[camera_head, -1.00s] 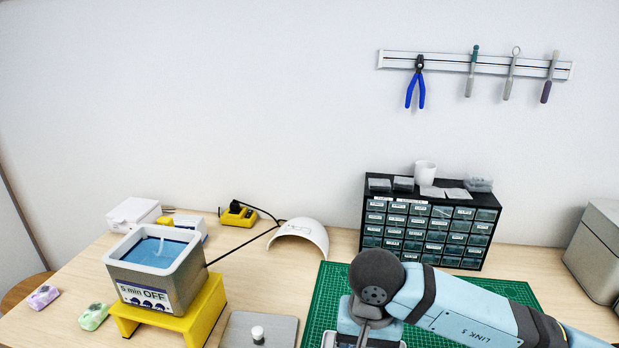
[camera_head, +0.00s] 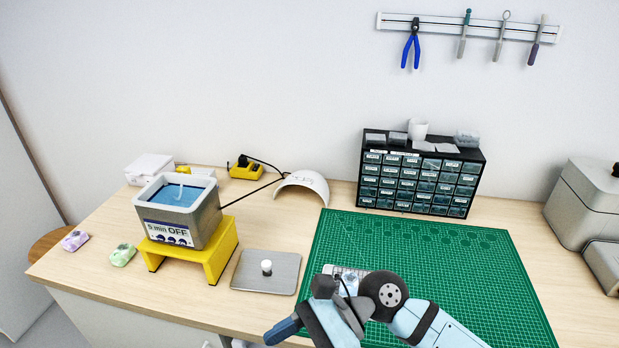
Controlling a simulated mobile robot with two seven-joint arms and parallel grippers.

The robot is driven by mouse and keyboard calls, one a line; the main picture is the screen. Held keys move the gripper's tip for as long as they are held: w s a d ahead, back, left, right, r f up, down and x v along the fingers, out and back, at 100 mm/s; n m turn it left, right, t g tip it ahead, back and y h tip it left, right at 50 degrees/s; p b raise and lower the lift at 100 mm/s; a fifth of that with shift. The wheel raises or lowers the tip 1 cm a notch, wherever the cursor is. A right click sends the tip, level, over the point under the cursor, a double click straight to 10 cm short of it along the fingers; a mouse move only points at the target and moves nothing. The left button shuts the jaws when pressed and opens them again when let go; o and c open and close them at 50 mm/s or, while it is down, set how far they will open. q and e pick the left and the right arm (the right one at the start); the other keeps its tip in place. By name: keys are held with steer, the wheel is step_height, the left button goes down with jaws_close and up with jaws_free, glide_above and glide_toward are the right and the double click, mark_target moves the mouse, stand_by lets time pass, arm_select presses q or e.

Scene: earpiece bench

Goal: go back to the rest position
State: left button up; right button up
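One of my arms reaches in from the bottom right, over the front of the green cutting mat (camera_head: 440,262). It is my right arm, and its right gripper (camera_head: 275,333) points left near the table's front edge, below the grey lid plate. The fingers are seen from behind and side, so I cannot tell whether they are open or shut. A small silvery tray (camera_head: 345,270) lies on the mat, partly hidden behind the arm. My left arm and gripper are not in the picture.
A water bath (camera_head: 178,208) stands on a yellow stand (camera_head: 215,255) at left. A grey plate (camera_head: 283,285) with a white knob lies beside it. A drawer cabinet (camera_head: 418,180) stands behind the mat. A grey box (camera_head: 590,210) stands at right. The mat's right half is mostly clear.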

steer(key=w+d+r+m+t+y+p, duration=0.3)
steer(key=m+t+y, duration=0.7)
steer(key=m, duration=0.9)
steer(key=w+d+f+m+t+h, duration=0.2)
steer(key=d+m+t+h, duration=0.15)
steer(key=m+t, duration=0.35)
steer(key=w+d+f+m+t+h, duration=0.25)
steer(key=m+t+h, duration=0.2)
steer(key=m, duration=0.55)
steer(key=s+d+f+m+g+h, duration=0.1)
steer(key=s+d+f+m+h, duration=0.2)
steer(key=f+m, duration=0.4)
steer(key=s+d+f+m+g+h+p, duration=0.1)
steer(key=s+d+f+m+h, duration=0.3)
steer(key=d+f+m+h, duration=0.1)
steer(key=s+d+f+m+g+h+p, duration=0.1)
steer(key=s+d+f+m+h, duration=0.3)
steer(key=f+m, duration=0.5)
steer(key=shift+s+d+f+m+g+h, duration=0.25)
steer(key=shift+d+g, duration=0.3)
steer(key=shift+d, duration=0.3)
